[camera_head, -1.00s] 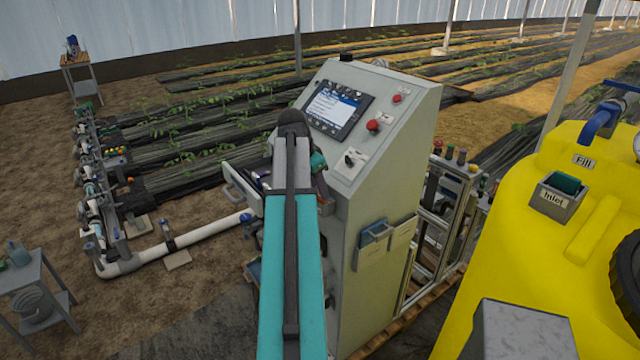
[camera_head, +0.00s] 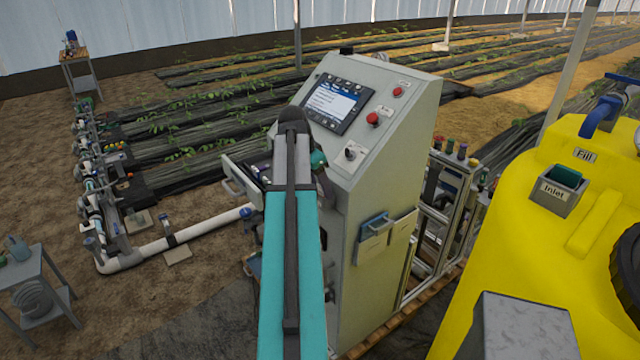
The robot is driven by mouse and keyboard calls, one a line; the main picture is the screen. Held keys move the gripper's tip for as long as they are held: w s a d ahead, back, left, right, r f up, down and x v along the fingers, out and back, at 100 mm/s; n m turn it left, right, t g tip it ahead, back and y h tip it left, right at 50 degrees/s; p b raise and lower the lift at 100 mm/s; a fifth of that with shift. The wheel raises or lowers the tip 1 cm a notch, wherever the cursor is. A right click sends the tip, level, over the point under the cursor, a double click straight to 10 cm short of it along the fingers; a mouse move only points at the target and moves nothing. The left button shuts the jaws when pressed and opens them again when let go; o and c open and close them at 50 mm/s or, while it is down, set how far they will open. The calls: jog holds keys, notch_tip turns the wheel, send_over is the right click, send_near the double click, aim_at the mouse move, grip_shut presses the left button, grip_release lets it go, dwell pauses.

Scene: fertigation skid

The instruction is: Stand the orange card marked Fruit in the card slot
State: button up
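I cannot make out an orange card marked Fruit in this view. No card slot can be clearly identified either. A grey control cabinet (camera_head: 375,160) with a sloped panel stands in the middle. Its right side carries a blue holder (camera_head: 375,225) and a pale plate or pocket (camera_head: 403,225), whose contents are too small to tell. A drawer (camera_head: 236,181) stands open at the cabinet's left, with small dark and purple items partly showing. My teal arm rises in front of the cabinet and covers part of it and of the drawer.
A yellow tank (camera_head: 520,250) with a small Inlet box (camera_head: 557,191) fills the right. A white pipe (camera_head: 180,242) and valves run along the left. A small grey table (camera_head: 35,265) stands at lower left.

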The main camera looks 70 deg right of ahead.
jog(key=shift+w+r, duration=0.1)
jog(key=shift+r, duration=0.05)
jog(key=shift+w+a+r+b, duration=0.15)
jog(key=shift+a+r+b, duration=0.05)
jog(key=shift+r+b, duration=0.2)
jog(key=b+v, duration=0.4)
jog(key=v, duration=0.8)
jog(key=shift+r, duration=0.3)
jog(key=shift+a, duration=0.1)
dwell(0.9)
